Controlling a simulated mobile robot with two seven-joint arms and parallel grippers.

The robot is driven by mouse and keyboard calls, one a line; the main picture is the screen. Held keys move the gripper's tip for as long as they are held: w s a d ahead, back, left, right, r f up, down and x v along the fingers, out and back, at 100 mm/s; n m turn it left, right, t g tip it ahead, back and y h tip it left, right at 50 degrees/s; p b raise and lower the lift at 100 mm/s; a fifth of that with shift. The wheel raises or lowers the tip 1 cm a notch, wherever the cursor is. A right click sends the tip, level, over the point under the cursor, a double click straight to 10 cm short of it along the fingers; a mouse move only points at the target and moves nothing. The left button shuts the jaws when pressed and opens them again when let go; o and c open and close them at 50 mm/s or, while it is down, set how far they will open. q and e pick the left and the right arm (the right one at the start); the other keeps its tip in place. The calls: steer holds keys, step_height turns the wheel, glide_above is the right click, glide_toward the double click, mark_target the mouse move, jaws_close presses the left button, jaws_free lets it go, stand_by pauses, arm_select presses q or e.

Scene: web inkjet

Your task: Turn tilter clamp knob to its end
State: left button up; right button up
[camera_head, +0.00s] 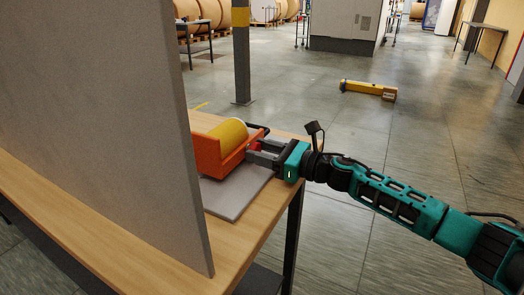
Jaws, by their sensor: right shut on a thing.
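The tilter is an orange cradle (208,156) holding a yellow roll (228,133), on a grey base plate (236,196) on the wooden table. A small red part (255,146), which looks like the clamp knob, shows at the cradle's right end. My right gripper (256,152) reaches in from the right and is shut on this knob, with its fingers at the cradle's end. The fingers hide most of the knob, so its turn angle cannot be told. My left gripper is not in view.
A large grey upright panel (110,120) stands on the wooden table (229,238) and hides much of its left side. A dark post (242,60) rises behind the table. A yellow bar-shaped object (365,88) lies on the open floor at the back right.

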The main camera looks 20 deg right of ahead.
steer(key=m+p, duration=0.1)
steer(key=m, duration=0.2)
steer(key=shift+d+m+p, duration=0.1)
steer(key=shift+m+p, duration=0.55)
steer(key=shift+m, duration=1.05)
steer(key=o, duration=1.1)
steer(key=shift+c, duration=0.2)
